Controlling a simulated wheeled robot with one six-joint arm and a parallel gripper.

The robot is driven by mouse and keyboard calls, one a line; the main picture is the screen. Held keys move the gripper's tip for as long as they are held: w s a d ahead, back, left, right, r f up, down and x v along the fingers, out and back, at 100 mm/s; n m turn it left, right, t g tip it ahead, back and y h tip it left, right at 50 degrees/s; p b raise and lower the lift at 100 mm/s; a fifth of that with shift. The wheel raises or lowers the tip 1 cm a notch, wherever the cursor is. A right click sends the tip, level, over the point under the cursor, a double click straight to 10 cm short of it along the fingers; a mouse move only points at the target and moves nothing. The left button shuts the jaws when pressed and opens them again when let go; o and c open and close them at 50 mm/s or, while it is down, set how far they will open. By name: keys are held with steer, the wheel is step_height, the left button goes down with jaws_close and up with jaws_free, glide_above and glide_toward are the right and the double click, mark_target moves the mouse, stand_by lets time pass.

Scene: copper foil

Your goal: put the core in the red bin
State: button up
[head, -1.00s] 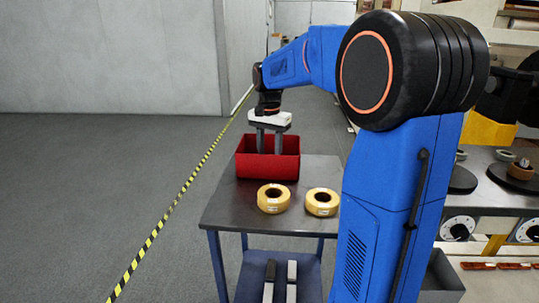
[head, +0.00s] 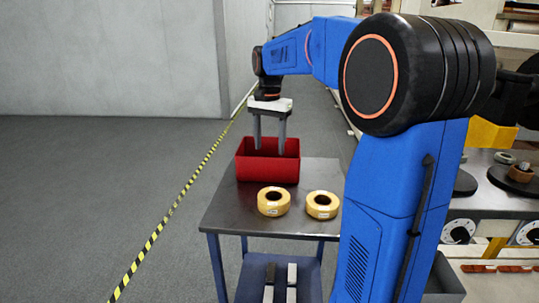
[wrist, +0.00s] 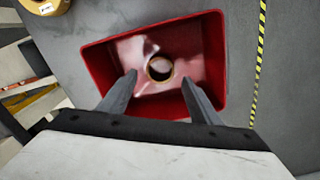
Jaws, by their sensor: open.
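The red bin (head: 267,167) stands at the back of the dark-topped cart. In the wrist view the red bin (wrist: 213,62) is open below me, and the core (wrist: 159,68), a small tan ring, lies on its floor. The bin's front wall hides the core in the head view. My gripper (head: 269,151) is above the bin, fingers pointing down. In the wrist view my gripper (wrist: 158,78) is open and empty, its two fingers apart on either side of the core's line, with the core apart from them.
Two yellow tape rolls, one on the left (head: 273,201) and one on the right (head: 322,205), lie on the cart top (head: 232,205) before the bin. The cart's lower shelf (head: 256,270) holds dark and light bars. A bench with dials stands at right.

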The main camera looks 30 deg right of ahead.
step_height(320, 180, up, 7)
stand_by(0.3)
steer(key=shift+f, duration=0.1)
stand_by(0.4)
